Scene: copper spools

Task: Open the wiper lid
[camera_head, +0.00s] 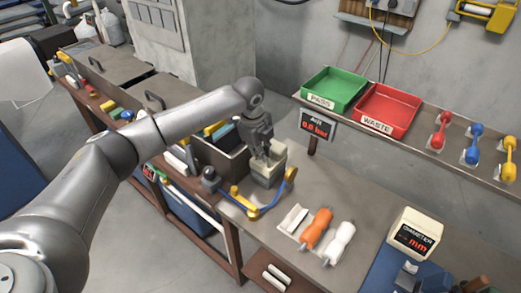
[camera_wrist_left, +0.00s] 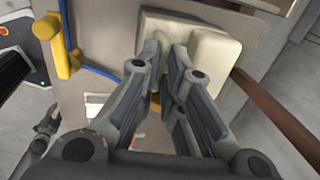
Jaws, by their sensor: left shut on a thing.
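The wiper is a cream box (camera_head: 265,178) on the bench, beside a dark open bin. My left gripper (camera_head: 264,156) reaches down onto its top from above. In the left wrist view the cream body (camera_wrist_left: 215,52) lies just past the fingertips, and my left gripper (camera_wrist_left: 165,62) has its fingers close together at the box's edge. It is shut on a part of the wiper that looks like the lid. The fingers hide the gripped part, so I cannot tell how far the lid is raised.
Green (camera_head: 335,89) and red (camera_head: 386,110) trays stand on the shelf behind.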

